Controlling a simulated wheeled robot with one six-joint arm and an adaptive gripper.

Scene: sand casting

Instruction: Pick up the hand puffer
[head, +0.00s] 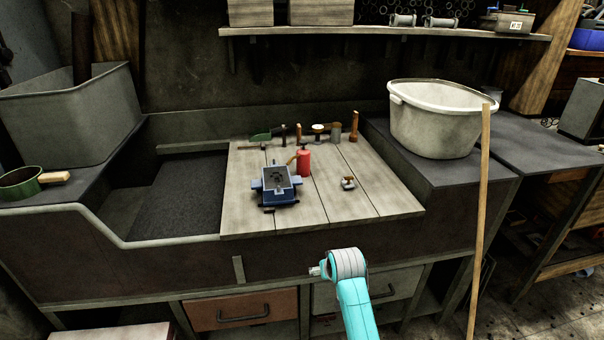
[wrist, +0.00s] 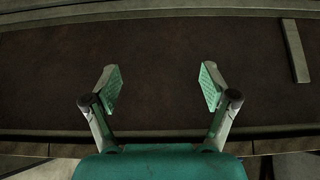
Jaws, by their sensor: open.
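A red bottle-shaped thing (head: 304,163) with a brownish spout stands upright on the wooden boards (head: 361,190) of the bench, just behind a blue moulding box; it looks like the hand puffer, though it is small here. My gripper (wrist: 160,87) is open in the wrist view, with nothing between its two green-padded fingers. It faces the dark front panel (wrist: 150,45) of the bench. In the head view my arm is in front of the bench, below and right of the red thing and well apart from it; the fingers cannot be made out there. The wrist view does not show the puffer.
The blue box (head: 276,186) and a small metal piece (head: 348,183) are on the boards. Small tools, including a green scoop (head: 261,136), line the back edge. A white tub (head: 434,122) stands right, with a long wooden pole (head: 480,220) leaning before it. The front boards are clear.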

